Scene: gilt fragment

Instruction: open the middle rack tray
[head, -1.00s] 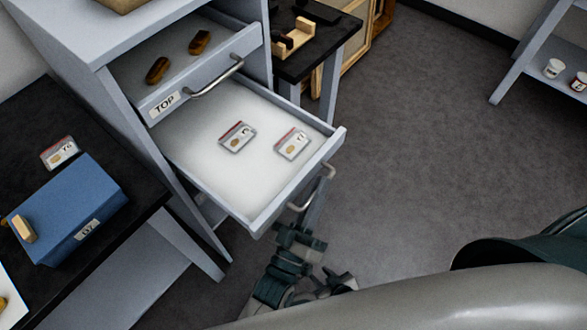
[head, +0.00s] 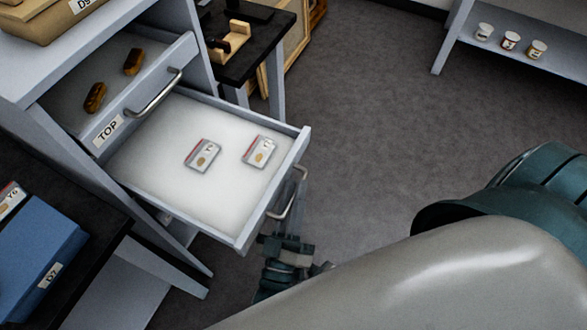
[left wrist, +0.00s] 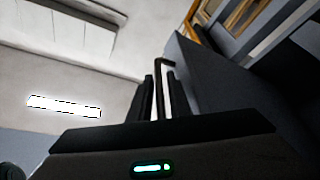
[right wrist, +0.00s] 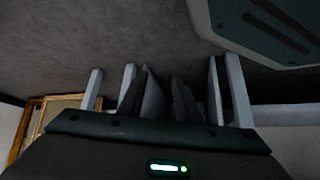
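The middle rack tray (head: 140,160) is the white-bottomed tray below the one marked TOP, and it stands well out of the grey rack. Two small labelled packets (head: 203,154) (head: 259,151) lie in it. Its bent metal handle (head: 288,198) is on the front. My left gripper (head: 298,185) is at this handle, its body low in front of the tray. In the left wrist view the handle bar (left wrist: 159,90) runs between its close-set fingers, which look shut on it. My right gripper (right wrist: 168,95) shows only in its wrist view, open and empty.
The TOP tray (head: 75,115) is partly out and holds two brown pieces. A blue box (head: 35,250) stands on a dark table at the left. A shelf (head: 500,55) with cups is at the upper right. The floor (head: 370,110) between is clear.

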